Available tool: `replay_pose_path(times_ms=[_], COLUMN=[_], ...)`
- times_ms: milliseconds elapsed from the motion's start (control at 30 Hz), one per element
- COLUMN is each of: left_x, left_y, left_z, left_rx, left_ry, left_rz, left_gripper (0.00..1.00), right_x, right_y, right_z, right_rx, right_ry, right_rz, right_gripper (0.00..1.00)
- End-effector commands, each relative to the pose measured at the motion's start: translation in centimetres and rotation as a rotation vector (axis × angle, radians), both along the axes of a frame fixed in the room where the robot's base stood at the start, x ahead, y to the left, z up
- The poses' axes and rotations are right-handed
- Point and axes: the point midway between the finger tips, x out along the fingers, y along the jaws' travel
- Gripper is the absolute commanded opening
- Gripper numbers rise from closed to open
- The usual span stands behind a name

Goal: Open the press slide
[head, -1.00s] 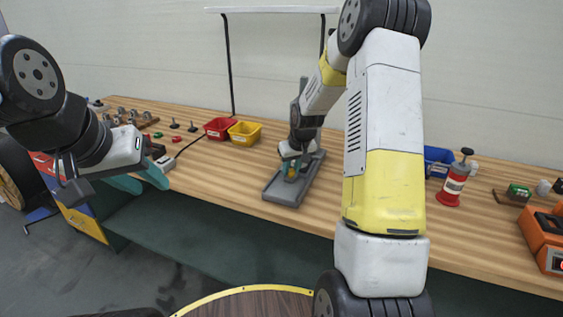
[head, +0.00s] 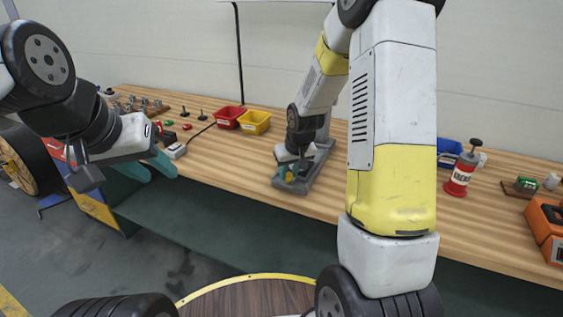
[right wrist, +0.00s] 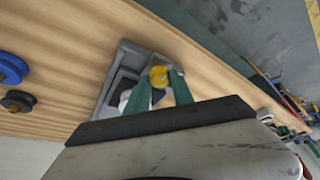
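The grey press (head: 318,168) stands on the wooden bench, mostly covered by my right arm in the head view. The right wrist view shows its grey base (right wrist: 113,75) and a yellow part (right wrist: 158,76). My right gripper (head: 287,172) points down at the press's front end. In the right wrist view its teal fingers (right wrist: 161,76) stand apart on either side of the yellow part. Whether they touch it I cannot tell. My left gripper (head: 160,172) is open and empty, in front of the bench's left part.
Red (head: 228,117) and yellow (head: 255,122) bins stand behind, left of the press. The bench between the press and the left-hand parts is clear.

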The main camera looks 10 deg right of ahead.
Motion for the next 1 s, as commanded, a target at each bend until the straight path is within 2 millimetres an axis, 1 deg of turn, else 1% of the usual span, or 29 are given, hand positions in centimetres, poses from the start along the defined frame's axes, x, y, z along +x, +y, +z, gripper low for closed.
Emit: replay_pose_path(times_ms=[33, 67, 100, 367, 467, 567, 800, 900, 1000], left_x=[0.0, 0.0, 0.0, 0.0, 0.0, 0.0, 0.0, 0.0, 0.0], left_y=[0.0, 0.0, 0.0, 0.0, 0.0, 0.0, 0.0, 0.0, 0.0], left_z=[0.0, 0.0, 0.0, 0.0, 0.0, 0.0, 0.0, 0.0, 0.0], left_rx=[0.0, 0.0, 0.0, 0.0, 0.0, 0.0, 0.0, 0.0, 0.0], left_ry=[0.0, 0.0, 0.0, 0.0, 0.0, 0.0, 0.0, 0.0, 0.0], left_rz=[0.0, 0.0, 0.0, 0.0, 0.0, 0.0, 0.0, 0.0, 0.0], left_gripper=[0.36, 0.36, 0.36, 0.36, 0.36, 0.36, 0.36, 0.36, 0.36], right_x=[0.0, 0.0, 0.0, 0.0, -0.1, -0.6, -2.1, -2.6, -2.8], right_y=[-0.1, -0.1, -0.1, 0.0, -0.1, -0.2, -0.5, -0.6, -0.6], right_z=[0.0, 0.0, 0.0, 0.0, 0.5, 1.8, 5.5, 6.6, 7.1], right_rx=[0.0, 0.0, 0.0, 0.0, 0.001, 0.0, 0.0, 0.0, 0.0], right_ry=[-0.001, -0.001, -0.001, 0.0, -0.001, -0.004, -0.003, -0.002, -0.001], right_rz=[-0.001, -0.001, -0.001, 0.0, -0.001, -0.001, -0.001, -0.001, -0.001], right_gripper=[0.4, 0.46, 0.48, 0.48, 0.48, 0.48, 0.48, 0.48, 0.48])
